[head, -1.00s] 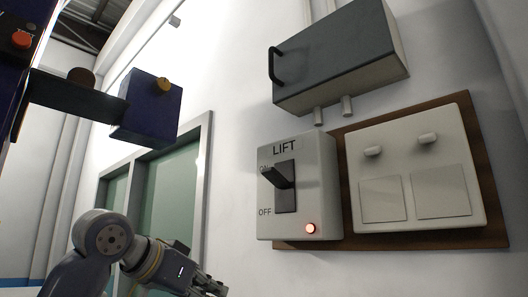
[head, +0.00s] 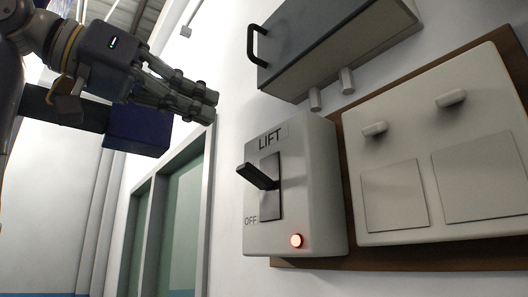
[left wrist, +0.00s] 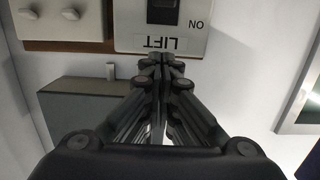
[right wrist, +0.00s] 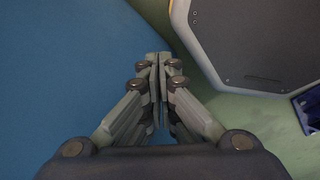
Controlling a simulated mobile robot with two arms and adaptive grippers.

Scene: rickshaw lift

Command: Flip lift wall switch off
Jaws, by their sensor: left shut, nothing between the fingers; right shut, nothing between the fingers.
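The lift wall switch (head: 290,190) is a pale box marked LIFT on the wall. In the left wrist view the switch box (left wrist: 190,42) appears upside down at the top, with ON showing. My left gripper (head: 212,106) is shut and empty, up and left of the switch and apart from the lever. In the left wrist view its fingertips (left wrist: 161,60) point at the LIFT label. My right gripper (right wrist: 158,58) is shut and empty, away from the switch.
A grey box with a black handle (head: 330,45) is mounted above the switch. A pale double panel (head: 395,213) sits on a brown board to the right. A green-paned window (head: 182,215) is at left. The right wrist view shows blue (right wrist: 70,80) and green floor.

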